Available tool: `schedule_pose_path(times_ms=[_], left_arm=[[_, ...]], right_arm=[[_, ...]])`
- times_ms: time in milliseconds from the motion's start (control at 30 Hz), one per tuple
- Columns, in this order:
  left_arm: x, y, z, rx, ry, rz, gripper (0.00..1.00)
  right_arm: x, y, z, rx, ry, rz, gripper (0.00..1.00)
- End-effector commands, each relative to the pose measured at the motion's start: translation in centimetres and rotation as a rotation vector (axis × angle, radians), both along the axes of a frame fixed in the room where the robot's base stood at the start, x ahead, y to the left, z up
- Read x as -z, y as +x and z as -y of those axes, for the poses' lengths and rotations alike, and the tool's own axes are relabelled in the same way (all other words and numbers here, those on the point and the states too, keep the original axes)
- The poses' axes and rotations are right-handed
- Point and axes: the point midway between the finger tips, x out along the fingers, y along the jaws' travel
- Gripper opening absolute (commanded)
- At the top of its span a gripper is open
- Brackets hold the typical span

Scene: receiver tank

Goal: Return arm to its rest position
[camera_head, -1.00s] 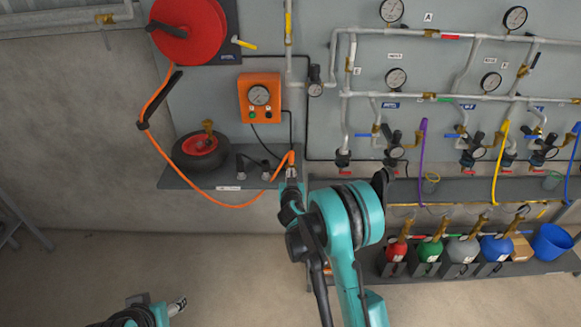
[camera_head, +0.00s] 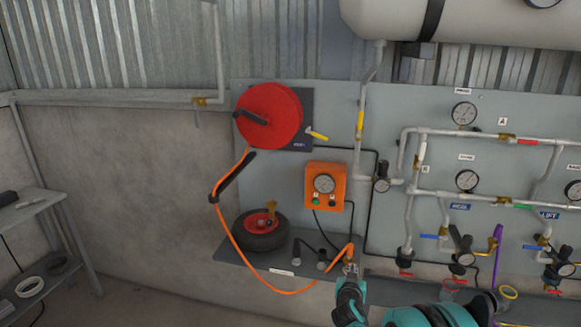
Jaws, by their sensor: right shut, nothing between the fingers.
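My right gripper (camera_head: 350,270) is at the bottom centre, pointing up toward the shelf's front edge; it is shut and small in view. Its teal and black arm (camera_head: 425,316) comes in from the lower right. Just above the fingertips, the orange hose end (camera_head: 342,252) is at the right end of the shelf (camera_head: 285,272); I cannot tell whether they touch. The fingers hold nothing. My left gripper is out of view.
A red hose reel (camera_head: 270,116) hangs on the wall panel above a small wheel (camera_head: 260,231). An orange gauge box (camera_head: 324,186) is beside them. Pipes with gauges and valves (camera_head: 465,180) fill the right. A grey rack (camera_head: 40,245) stands at left; floor between is clear.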

Motion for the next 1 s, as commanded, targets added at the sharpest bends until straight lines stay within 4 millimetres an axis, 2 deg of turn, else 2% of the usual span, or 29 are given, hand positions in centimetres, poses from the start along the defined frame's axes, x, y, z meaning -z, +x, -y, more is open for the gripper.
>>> schedule_pose_path(times_ms=[33,100,200,400,567,700,800,900,1000], left_arm=[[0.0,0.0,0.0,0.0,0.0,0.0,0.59],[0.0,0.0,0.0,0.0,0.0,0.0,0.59],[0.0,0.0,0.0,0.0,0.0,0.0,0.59],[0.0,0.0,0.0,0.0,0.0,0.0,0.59],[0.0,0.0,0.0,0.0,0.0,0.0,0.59],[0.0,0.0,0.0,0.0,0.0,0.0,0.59],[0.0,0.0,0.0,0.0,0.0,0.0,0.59],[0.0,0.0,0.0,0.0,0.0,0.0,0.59],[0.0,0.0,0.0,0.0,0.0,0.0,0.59]], right_arm=[[-1.5,-1.4,0.3,0.008,0.003,-0.028,0.0],[-3.3,-3.4,0.6,0.015,0.007,-0.076,0.0],[-5.3,-6.7,0.7,0.017,0.013,-0.15,0.0],[-7.6,-14.6,0.3,-0.012,0.032,-0.3,0.0],[-8.0,-21.7,-0.8,-0.065,0.055,-0.418,0.0],[-7.3,-27.9,-2.3,-0.133,0.076,-0.516,0.0],[-6.4,-31.8,-3.4,-0.184,0.09,-0.571,0.0],[-5.6,-34.6,-4.4,-0.23,0.101,-0.612,0.0],[-5.0,-36.3,-5.0,-0.261,0.109,-0.636,0.0]])
